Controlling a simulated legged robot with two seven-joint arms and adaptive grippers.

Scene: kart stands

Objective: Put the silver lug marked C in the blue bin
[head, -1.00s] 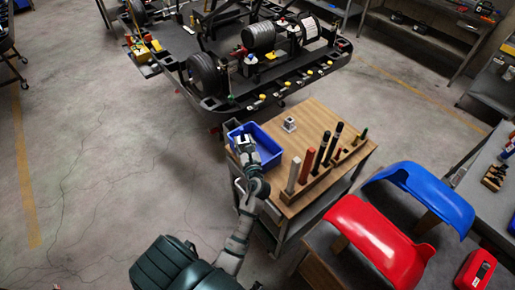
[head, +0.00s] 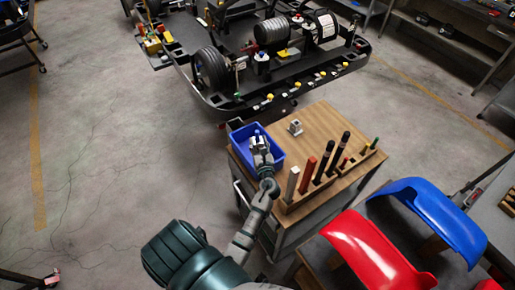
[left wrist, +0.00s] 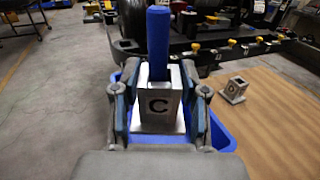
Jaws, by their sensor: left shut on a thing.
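The silver lug marked C (left wrist: 158,112) is a square block, upright between the fingers of my left gripper (left wrist: 158,88). A blue round peg (left wrist: 158,45) rises at the top of the lug, and seems to stand in it. My left gripper (head: 260,146) is shut on the lug, over the blue bin (head: 279,154) at the left end of the wooden bench. The bin's wall (left wrist: 222,138) shows behind and beside the lug. I cannot tell whether the lug touches the bin's floor. My right gripper is in no view.
A second silver lug (head: 295,127) with an open top stands on the bench right of the bin; its letter is unclear in the left wrist view (left wrist: 234,90). A wooden rack (head: 333,178) holds several upright handles nearby. The kart (head: 270,80) stands behind the bench.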

